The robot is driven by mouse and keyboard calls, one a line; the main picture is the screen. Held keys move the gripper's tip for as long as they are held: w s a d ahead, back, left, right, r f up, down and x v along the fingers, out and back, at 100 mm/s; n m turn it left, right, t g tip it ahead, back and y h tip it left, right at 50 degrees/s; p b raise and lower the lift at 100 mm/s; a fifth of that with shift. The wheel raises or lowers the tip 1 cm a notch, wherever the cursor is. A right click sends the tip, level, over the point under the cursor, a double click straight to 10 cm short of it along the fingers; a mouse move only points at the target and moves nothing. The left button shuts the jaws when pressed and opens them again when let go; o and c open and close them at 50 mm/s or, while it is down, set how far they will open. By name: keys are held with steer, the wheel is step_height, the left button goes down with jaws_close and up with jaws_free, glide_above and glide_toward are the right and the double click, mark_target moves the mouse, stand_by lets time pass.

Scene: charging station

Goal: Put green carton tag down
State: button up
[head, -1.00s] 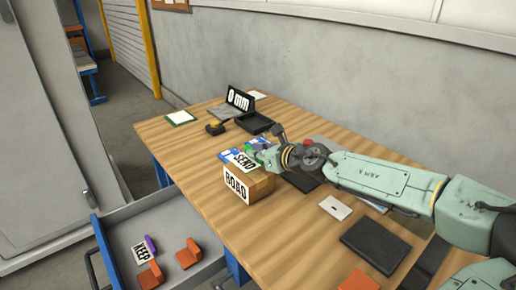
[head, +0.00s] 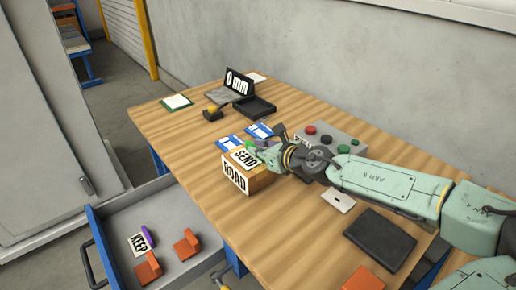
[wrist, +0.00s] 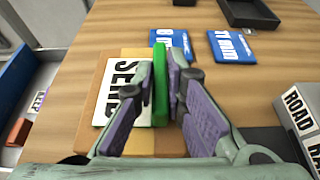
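The green carton tag (wrist: 160,88) is a thin green slab standing on edge between the fingers of my gripper (wrist: 161,78) in the wrist view. The fingers are closed in on both its sides. In the head view my gripper (head: 268,150) is just over the right back part of a brown carton (head: 260,183) marked ROAD, with a bit of green showing at the fingers. A white SEND card (wrist: 112,90) lies on the carton's top, left of the tag. Whether the tag's lower edge touches the carton is hidden.
Blue cards (wrist: 233,47) lie beyond the carton, near a black tray (head: 256,107). A grey button box (head: 330,142) stands behind my arm. A dark flat pad (head: 380,240) lies at the right. An open drawer (head: 165,220) holds orange pieces and a KEEP card.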

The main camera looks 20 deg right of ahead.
steer(key=o, duration=0.4)
steer(key=shift+r, duration=0.1)
steer(key=shift+r+p, duration=0.25)
steer(key=shift+p, duration=0.1)
steer(key=shift+b+v, duration=2.3)
steer(key=shift+v, duration=3.65)
steer(key=shift+s+f, duration=0.1)
steer(key=shift+f, duration=0.1)
